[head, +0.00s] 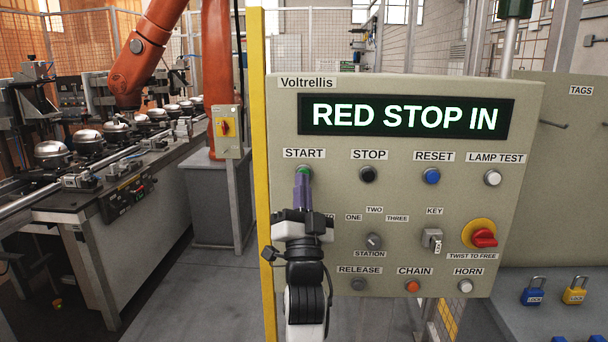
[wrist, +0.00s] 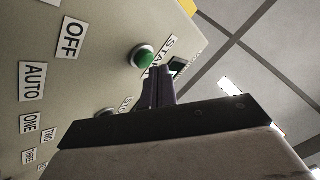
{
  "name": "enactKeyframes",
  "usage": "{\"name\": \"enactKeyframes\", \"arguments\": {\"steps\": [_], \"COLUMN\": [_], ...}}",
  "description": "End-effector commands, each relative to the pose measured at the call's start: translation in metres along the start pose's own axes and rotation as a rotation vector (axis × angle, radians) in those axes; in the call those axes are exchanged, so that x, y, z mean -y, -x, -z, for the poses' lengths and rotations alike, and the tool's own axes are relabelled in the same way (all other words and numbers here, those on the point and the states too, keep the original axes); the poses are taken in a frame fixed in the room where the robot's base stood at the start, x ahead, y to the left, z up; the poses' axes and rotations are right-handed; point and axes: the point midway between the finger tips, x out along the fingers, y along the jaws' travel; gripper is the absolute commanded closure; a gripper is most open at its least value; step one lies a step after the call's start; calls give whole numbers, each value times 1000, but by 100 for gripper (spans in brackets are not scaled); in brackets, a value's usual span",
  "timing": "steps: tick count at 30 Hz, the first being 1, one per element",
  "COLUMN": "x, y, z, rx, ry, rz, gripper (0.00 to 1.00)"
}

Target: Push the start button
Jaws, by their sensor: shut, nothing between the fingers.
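The green start button (head: 303,168) sits under the START label at the upper left of the grey Voltrellis panel (head: 400,195). It also shows in the wrist view (wrist: 145,57), rounded and in a pale ring. My gripper (head: 303,178) is shut and empty, its purple fingers pointing at the panel just below the button in the head view. In the wrist view the fingertips (wrist: 159,70) appear right beside the button. I cannot tell whether they touch it. The lit display (head: 405,117) reads RED STOP IN.
A black stop button (head: 368,174), blue reset button (head: 432,176) and white lamp test button (head: 492,178) share the row. A red twist-to-free knob (head: 484,239) sits lower right. A yellow post (head: 257,130) borders the panel. Padlocks (head: 533,291) lie at right.

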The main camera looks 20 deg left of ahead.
Motion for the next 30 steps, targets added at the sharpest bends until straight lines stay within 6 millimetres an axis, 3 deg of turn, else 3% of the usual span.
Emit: {"name": "enactKeyframes", "arguments": {"steps": [30], "x": [-4], "y": [-6], "z": [-4], "rx": [-1], "ry": [0], "rz": [0], "gripper": [100]}}
